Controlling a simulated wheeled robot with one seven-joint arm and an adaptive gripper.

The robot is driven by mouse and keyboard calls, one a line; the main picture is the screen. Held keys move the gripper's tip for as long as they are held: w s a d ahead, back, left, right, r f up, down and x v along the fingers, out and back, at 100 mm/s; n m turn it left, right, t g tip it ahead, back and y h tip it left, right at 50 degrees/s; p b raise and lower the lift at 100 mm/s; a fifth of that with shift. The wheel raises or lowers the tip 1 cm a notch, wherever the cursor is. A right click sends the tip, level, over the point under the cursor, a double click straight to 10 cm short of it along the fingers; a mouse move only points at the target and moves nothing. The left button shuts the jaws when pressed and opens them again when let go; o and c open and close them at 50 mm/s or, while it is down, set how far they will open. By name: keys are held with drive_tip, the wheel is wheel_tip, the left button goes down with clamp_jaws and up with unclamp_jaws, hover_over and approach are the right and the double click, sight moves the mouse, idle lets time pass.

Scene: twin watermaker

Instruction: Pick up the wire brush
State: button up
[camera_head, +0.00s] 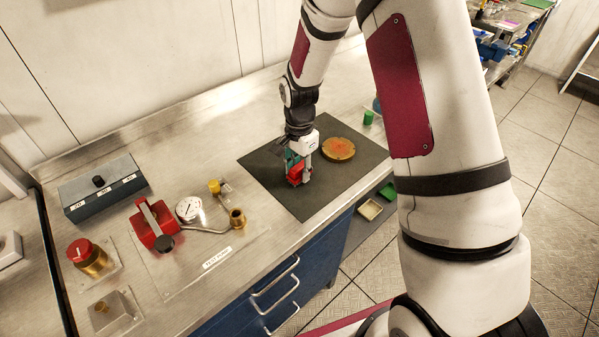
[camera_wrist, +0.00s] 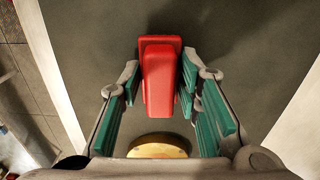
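A red block-like thing (camera_head: 295,174) is at the tip of my gripper (camera_head: 299,173), over the dark mat (camera_head: 314,203). It may be the wire brush, but I see no bristles. In the wrist view the red thing (camera_wrist: 160,75) stands between the two fingertips of my gripper (camera_wrist: 160,85), with a wider top and a narrower lower part. The fingertips are very close to its sides. I cannot tell whether both touch it, nor whether it rests on the mat.
A round orange-brown disc (camera_head: 339,149) lies on the mat beside my gripper; its edge shows in the wrist view (camera_wrist: 158,148). Left of the mat are a gauge (camera_head: 188,208), a brass fitting (camera_head: 237,219) and a red-topped device (camera_head: 153,224). A green cylinder (camera_head: 368,117) stands behind. The mat's front is clear.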

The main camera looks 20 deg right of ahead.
sight(299, 165)
clamp_jaws()
drive_tip(key=shift+r, duration=0.15)
drive_tip(key=shift+r, duration=0.6)
wheel_tip(299, 165, up, 2)
drive_tip(key=shift+w+r+b, duration=0.1)
drive_tip(key=shift+b, duration=0.3)
drive_tip(key=s+d+r, duration=0.1)
drive_tip(key=s, duration=1.5)
drive_tip(key=shift+r, duration=0.15)
drive_tip(key=shift+s+d, duration=0.1)
